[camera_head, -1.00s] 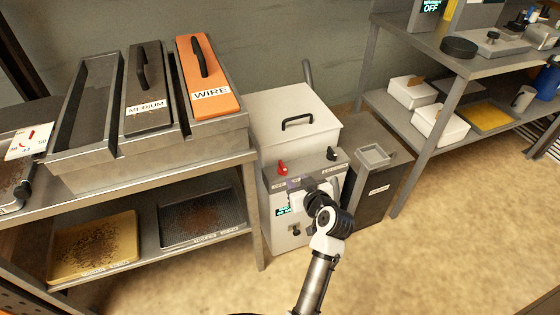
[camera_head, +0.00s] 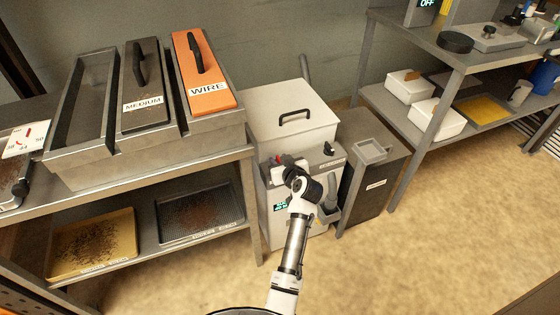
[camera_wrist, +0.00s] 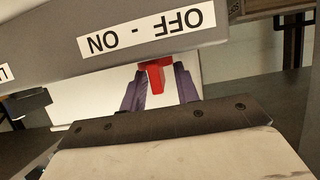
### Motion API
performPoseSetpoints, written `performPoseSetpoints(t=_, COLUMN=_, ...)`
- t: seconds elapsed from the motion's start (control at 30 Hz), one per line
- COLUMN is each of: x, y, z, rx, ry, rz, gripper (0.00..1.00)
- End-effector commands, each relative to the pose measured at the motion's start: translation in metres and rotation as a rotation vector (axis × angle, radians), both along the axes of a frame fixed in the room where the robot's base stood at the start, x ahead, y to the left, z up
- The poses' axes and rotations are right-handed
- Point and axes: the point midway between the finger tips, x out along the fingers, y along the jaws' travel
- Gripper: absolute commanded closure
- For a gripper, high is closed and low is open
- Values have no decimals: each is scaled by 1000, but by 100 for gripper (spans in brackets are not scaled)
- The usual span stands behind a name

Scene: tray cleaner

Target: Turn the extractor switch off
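The extractor unit (camera_head: 290,103) is a pale box with a black handle on its lid, standing between the benches. Its red switch (camera_head: 278,160) is partly hidden behind my gripper (camera_head: 286,167) in the head view. In the wrist view the red switch (camera_wrist: 156,68) hangs below an upside-down "ON - OFF" label (camera_wrist: 140,32). My gripper (camera_wrist: 159,80) is open, one purple-grey finger on each side of the red switch, with slim gaps showing. I cannot tell whether either finger touches it.
A black knob (camera_head: 328,148) sits right of the red switch. A dark bin (camera_head: 374,165) stands close on the right. The left bench (camera_head: 215,160) carries trays with medium and wire lids. Floor in front is clear.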

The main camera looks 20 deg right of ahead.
Motion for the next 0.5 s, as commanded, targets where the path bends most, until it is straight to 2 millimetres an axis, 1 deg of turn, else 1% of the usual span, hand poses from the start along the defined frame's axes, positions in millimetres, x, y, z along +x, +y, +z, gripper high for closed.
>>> performPoseSetpoints(t=0.07, x=0, y=0, z=0, rx=0, ry=0, rz=0, gripper=69)
performPoseSetpoints(t=0.17, x=0, y=0, z=0, rx=0, ry=0, rz=0, gripper=81)
performPoseSetpoints(t=0.3, x=0, y=0, z=0, rx=0, ry=0, rz=0, gripper=99)
performPoseSetpoints(t=0.5, x=-1, y=0, z=0, rx=0, ry=0, rz=1, gripper=100)
